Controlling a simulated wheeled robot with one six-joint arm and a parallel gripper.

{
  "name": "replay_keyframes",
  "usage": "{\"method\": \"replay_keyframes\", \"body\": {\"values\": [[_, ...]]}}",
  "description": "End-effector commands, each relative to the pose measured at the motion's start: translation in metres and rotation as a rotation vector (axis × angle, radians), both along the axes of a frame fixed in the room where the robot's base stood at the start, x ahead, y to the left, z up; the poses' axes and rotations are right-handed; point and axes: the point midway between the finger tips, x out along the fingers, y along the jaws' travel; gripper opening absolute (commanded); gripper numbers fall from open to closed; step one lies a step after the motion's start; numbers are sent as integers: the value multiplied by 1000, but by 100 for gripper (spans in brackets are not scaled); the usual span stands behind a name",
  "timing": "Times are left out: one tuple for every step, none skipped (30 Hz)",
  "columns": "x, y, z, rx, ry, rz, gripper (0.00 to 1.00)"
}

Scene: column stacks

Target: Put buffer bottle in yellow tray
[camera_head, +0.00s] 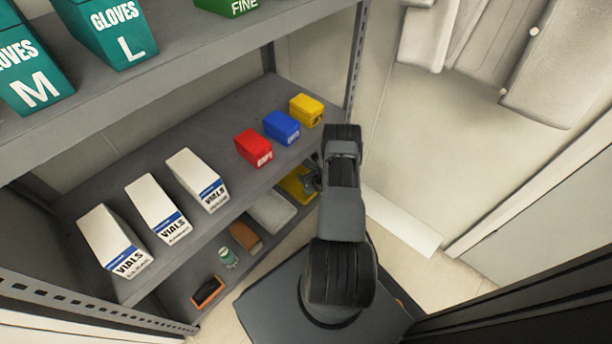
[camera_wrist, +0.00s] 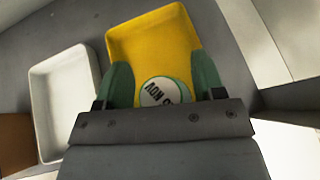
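The yellow tray (camera_head: 294,186) is on the lower shelf, partly hidden behind my arm in the head view. It fills the upper middle of the wrist view (camera_wrist: 150,42), with its floor empty where visible. My gripper (camera_wrist: 163,84) has its green fingers on both sides of a bottle (camera_wrist: 163,91) with a round white lettered top and a green rim. The bottle is over the near part of the tray; whether it touches the tray floor is hidden. I cannot read its full label. In the head view my gripper (camera_head: 314,176) is small beside the tray.
A white tray (camera_head: 270,212) is left of the yellow one, then a brown box (camera_head: 245,237), another green bottle with a pale top (camera_head: 228,258) and an orange-black item (camera_head: 208,292). The shelf above holds vials boxes (camera_head: 197,181) and red, blue and yellow boxes.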

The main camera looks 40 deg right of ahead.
Motion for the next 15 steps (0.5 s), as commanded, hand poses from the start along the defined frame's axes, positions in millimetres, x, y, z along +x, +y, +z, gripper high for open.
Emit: {"method": "replay_keyframes", "body": {"values": [[0, 0, 0, 0, 0, 0, 63], [0, 0, 0, 0, 0, 0, 63], [0, 0, 0, 0, 0, 0, 63], [0, 0, 0, 0, 0, 0, 63], [0, 0, 0, 0, 0, 0, 63], [0, 0, 2, 0, 0, 0, 63], [0, 0, 3, 0, 0, 0, 63], [-2, 0, 4, 0, 1, -1, 63], [-6, 0, 6, 1, 1, -2, 63], [-9, 0, 8, 2, 1, -2, 63], [-13, 0, 11, 2, 1, -2, 63], [-19, 0, 15, 2, 2, -3, 63], [-24, 0, 18, 3, 2, -4, 63], [-29, 1, 21, 4, 2, -4, 63], [-36, 1, 25, 2, 1, -3, 63]]}}
